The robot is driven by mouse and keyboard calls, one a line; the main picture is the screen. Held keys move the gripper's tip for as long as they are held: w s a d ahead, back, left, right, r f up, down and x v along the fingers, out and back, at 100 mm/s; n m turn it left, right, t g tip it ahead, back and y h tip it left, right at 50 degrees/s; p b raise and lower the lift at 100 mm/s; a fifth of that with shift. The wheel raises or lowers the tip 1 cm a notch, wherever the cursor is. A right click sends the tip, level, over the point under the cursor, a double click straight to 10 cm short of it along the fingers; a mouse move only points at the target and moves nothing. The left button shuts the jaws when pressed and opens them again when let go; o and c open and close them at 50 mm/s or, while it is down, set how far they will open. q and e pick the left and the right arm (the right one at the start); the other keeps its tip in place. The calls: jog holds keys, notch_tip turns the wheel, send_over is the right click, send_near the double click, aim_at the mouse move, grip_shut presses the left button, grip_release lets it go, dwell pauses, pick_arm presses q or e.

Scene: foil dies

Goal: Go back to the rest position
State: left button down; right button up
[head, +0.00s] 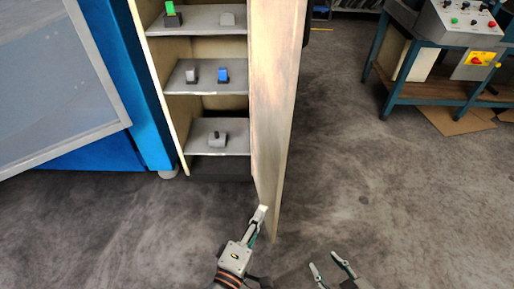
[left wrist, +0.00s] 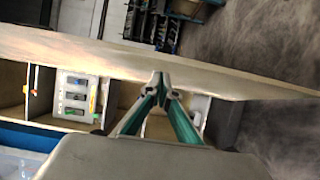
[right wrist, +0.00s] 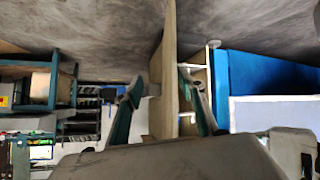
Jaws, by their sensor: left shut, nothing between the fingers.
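My left gripper (head: 262,214) is shut and empty. In the head view it is at the lower end of the open wooden cabinet door (head: 276,110), in front of the door's face; I cannot tell whether it touches. In the left wrist view its fingertips (left wrist: 160,80) meet. My right gripper (head: 331,263) is open and empty, low in the head view, to the right of the door and over the floor. In the right wrist view its fingers (right wrist: 158,90) are spread apart, with the door's edge (right wrist: 168,70) seen between them.
A blue machine (head: 150,110) stands at left. A teal-framed bench (head: 440,94) with a control box (head: 458,22) stands at right. The floor (head: 400,200) between is clear.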

jog(key=shift+r, duration=0.1)
jog(key=shift+m, duration=0.3)
jog(key=r+p, duration=0.1)
jog(key=p, duration=0.1)
jog(key=a+r+p, duration=0.1)
jog(key=r+p, duration=0.1)
jog(key=s+r+p, duration=0.1)
jog(key=p, duration=0.2)
jog(key=shift+a+r, duration=0.3)
jog(key=shift+a, duration=0.05)
jog(key=shift+f, duration=0.1)
jog(key=c, duration=0.4)
pick_arm(q)
jog(key=s+a+f+m+g+y, duration=0.2)
jog(key=s+a+m, duration=0.3)
jog(key=a+m, duration=0.3)
jog(key=s+a+f+m+g+y, duration=0.3)
jog(key=s+a+f+m, duration=0.2)
jog(key=a, duration=1)
jog(key=s+m, duration=0.1)
jog(key=m, duration=0.2)
jog(key=shift+s+a+f+m+y, duration=0.2)
jog(key=shift+s+m+y, duration=0.1)
jog(key=shift+m+y, duration=0.1)
pick_arm(e)
jog(key=shift+o, duration=0.2)
jog(key=shift+w+d, duration=0.15)
